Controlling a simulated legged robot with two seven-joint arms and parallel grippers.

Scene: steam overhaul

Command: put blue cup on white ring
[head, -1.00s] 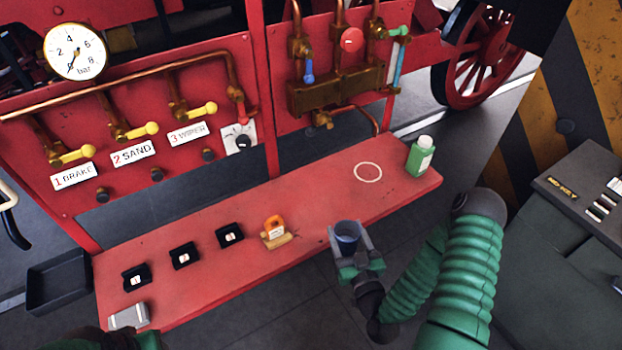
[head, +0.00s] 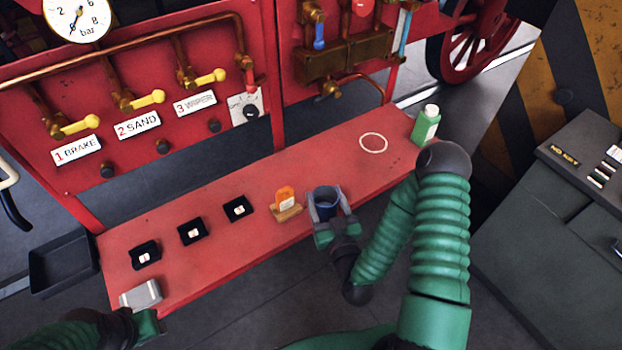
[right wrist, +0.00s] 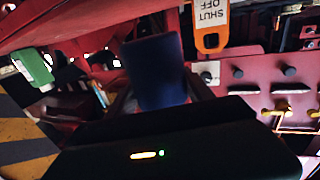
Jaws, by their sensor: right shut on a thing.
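The blue cup (head: 325,204) is upright between the fingers of my right gripper (head: 328,205), which is shut on it. The cup is at the front edge of the red bench, just right of the orange tag; I cannot tell whether it touches the bench. It also shows dark in the right wrist view (right wrist: 157,72). The white ring (head: 373,133) is a thin outline on the bench, up and to the right of the cup, and nothing stands in it. My left gripper (head: 150,325) is partly in view at the lower left, its fingers unclear.
A green bottle (head: 425,124) stands right of the ring, near the bench's (head: 215,265) right end. An orange tag (head: 285,198) stands left of the cup. Several black holders and a grey block (head: 141,294) lie farther left. Bench space between cup and ring is clear.

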